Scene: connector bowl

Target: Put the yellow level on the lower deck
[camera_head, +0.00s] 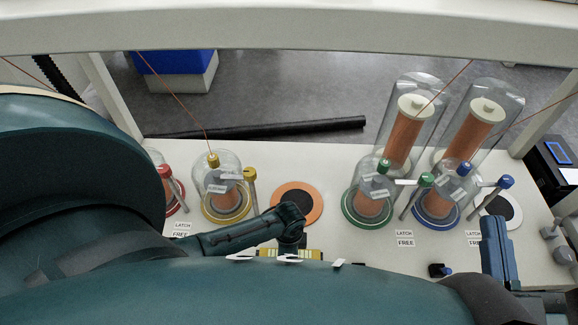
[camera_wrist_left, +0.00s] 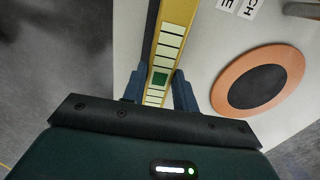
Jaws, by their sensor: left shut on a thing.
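The yellow level (camera_wrist_left: 172,38), a long bar with pale segments and a green window, runs up the left wrist view. My left gripper (camera_wrist_left: 158,78) is shut on it, with one blue-grey finger on each side. In the head view a short piece of the level (camera_head: 307,254) shows behind my own arm; the rest is hidden. My right gripper (camera_head: 497,252) is at the right of the head view, over the white deck (camera_head: 330,160); its jaw gap is not clear. I cannot tell which surface is the lower deck.
An orange ring with a black centre (camera_head: 297,203) lies on the deck. Glass domes with yellow (camera_head: 226,205), green (camera_head: 368,207) and blue (camera_head: 437,208) bases stand around it, with tall coil jars (camera_head: 405,135) behind. A black bar (camera_head: 270,129) lies beyond the deck.

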